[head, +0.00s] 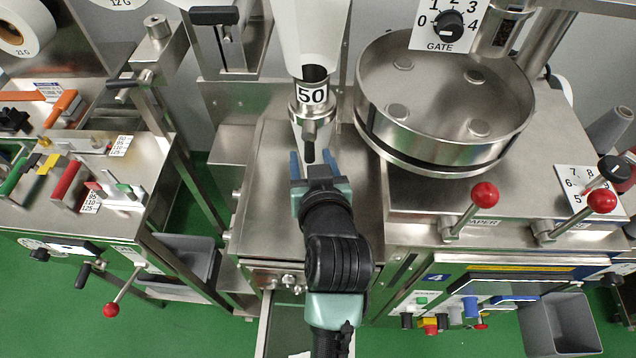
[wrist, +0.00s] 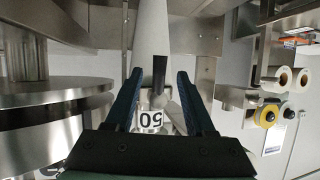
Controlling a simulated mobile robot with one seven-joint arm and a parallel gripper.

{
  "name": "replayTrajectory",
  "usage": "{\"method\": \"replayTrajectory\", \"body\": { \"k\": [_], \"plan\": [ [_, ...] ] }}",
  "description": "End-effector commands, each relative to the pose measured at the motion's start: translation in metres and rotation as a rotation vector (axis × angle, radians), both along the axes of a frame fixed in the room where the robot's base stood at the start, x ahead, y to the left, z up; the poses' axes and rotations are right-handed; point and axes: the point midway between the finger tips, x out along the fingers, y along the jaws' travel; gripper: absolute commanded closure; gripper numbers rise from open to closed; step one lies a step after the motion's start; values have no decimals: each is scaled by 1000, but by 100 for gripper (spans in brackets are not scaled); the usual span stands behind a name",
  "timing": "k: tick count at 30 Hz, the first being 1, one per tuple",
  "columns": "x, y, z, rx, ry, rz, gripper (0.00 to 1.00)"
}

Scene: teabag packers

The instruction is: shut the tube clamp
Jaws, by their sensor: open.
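A white filling tube (head: 303,40) comes down at the top centre and ends in a metal collar labelled 50 (head: 312,94). What looks like the tube clamp (head: 314,118) is the metal fitting at this lower end, with a short dark handle (head: 309,150) pointing toward me. My gripper (head: 314,160) is open, its blue fingers on either side of the handle's end. I cannot tell if they touch it. In the wrist view my gripper (wrist: 160,77) is open, with the tube (wrist: 150,30) and the upside-down 50 label (wrist: 150,119) showing between and behind the fingers.
A large round metal pan (head: 440,90) stands close on the right, with a GATE dial (head: 449,26) above it. Two red-knobbed levers (head: 485,195) (head: 602,201) stand in front of it. A steel frame (head: 185,160) and another machine are on the left.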

Motion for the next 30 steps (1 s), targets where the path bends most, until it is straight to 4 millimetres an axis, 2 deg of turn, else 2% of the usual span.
{"method": "replayTrajectory", "body": {
  "k": [9, 15, 21, 30],
  "plan": [
    [-54, -12, 22, 0, -1, -1, 45],
    [-76, -17, 33, 0, 0, -1, 45],
    [-85, -18, 37, 0, 1, 0, 45],
    [-85, -18, 38, 0, 0, 0, 45]
  ]
}}
